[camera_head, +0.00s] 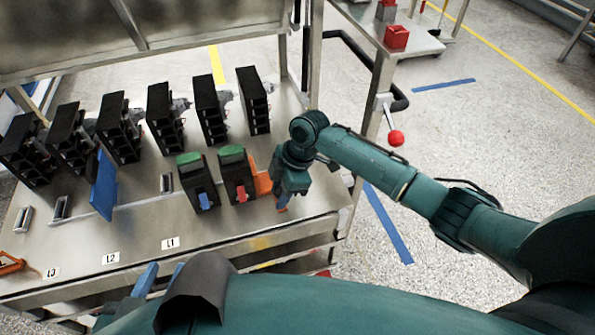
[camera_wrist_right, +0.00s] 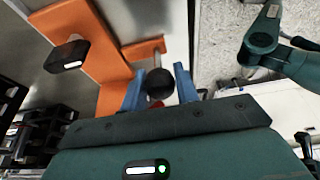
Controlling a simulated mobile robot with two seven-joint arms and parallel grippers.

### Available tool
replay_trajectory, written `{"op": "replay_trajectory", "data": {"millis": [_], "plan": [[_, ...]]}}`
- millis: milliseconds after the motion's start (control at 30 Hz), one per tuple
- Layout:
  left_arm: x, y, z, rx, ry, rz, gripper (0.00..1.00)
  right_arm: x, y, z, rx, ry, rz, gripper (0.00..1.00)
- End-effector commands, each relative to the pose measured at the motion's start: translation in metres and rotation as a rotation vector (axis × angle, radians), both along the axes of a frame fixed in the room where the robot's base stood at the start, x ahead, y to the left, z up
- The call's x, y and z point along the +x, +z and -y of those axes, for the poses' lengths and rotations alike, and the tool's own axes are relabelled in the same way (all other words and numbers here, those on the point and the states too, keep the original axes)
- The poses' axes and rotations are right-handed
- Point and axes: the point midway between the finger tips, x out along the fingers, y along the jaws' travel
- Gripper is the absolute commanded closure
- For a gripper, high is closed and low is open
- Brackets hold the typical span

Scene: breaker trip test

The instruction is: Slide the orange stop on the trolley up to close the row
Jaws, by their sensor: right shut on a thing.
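The orange stop (camera_head: 263,184) stands on the steel trolley top (camera_head: 225,222), just right of two black breakers with green tops, the left one (camera_head: 198,182) and the right one (camera_head: 238,177). I cannot tell whether it touches the right breaker. My right gripper (camera_head: 283,206) is at the stop. In the right wrist view the stop (camera_wrist_right: 112,62) fills the upper left, and its round black knob (camera_wrist_right: 160,84) sits between my blue fingers (camera_wrist_right: 159,88), which are shut on it. My left gripper (camera_head: 162,276) is low in the head view, its fingers apart and empty.
A row of tall black units (camera_head: 120,128) stands along the back of the trolley. A blue plate (camera_head: 104,186) stands upright at the left. Another orange piece (camera_head: 10,263) lies at the left edge. A red-knobbed lever (camera_head: 396,138) is beyond the right end.

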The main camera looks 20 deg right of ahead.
Motion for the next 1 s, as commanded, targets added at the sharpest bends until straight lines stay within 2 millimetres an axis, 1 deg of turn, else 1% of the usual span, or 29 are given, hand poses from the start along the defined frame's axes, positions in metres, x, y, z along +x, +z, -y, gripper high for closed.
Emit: {"op": "replay_trajectory", "data": {"millis": [33, 100, 1000], "plan": [[0.0, 0.001, 0.0, 0.0, 0.0, 0.0, 0.65, 0.0, 0.001, -0.005, 0.005, 0.003, 0.001, 1.0], [0.0, 0.001, 0.0, 0.0, 0.0, 0.0, 0.65, -0.001, 0.001, -0.009, 0.005, 0.003, 0.001, 1.0], [0.0, 0.004, 0.0, 0.0, 0.0, 0.0, 0.65, -0.002, 0.001, -0.054, 0.006, 0.004, 0.001, 1.0]]}}
